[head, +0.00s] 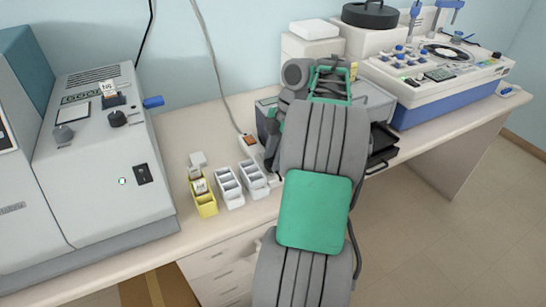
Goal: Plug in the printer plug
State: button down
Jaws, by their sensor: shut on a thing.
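My arm fills the middle of the head view and hides much of the bench behind it. My gripper (272,150) shows only in part, as dark grey pieces at the left edge of the arm, low beside a power strip (248,141) with an orange switch. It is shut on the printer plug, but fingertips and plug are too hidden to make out. I cannot tell whether the plug touches a socket. The printer (372,101), a grey box with a black tray at its front, stands behind and right of my arm, partly covered.
A yellow slide box (204,205) and white slide boxes (229,191) stand left of my arm, close to the power strip. A large grey machine (100,160) fills the left. A white and blue instrument (440,80) stands at the right. The bench's front edge runs below.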

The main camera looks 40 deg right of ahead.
jog(key=shift+s+f+b, duration=0.1)
jog(key=shift+f+b, duration=0.4)
jog(key=shift+f, duration=0.05)
jog(key=shift+s+a+f+b, duration=0.15)
jog(key=shift+s+f+b, duration=0.05)
jog(key=shift+f+b, duration=0.5)
jog(key=shift+f, duration=0.1)
jog(key=c, duration=1.1)
grip_release()
jog(key=shift+o, duration=0.9)
jog(key=shift+r, duration=0.3)
jog(key=shift+o, duration=0.3)
jog(key=p+v, duration=0.6)
jog(key=v, duration=0.3)
jog(key=shift+w+r, duration=0.35)
jog(key=shift+r, duration=0.05)
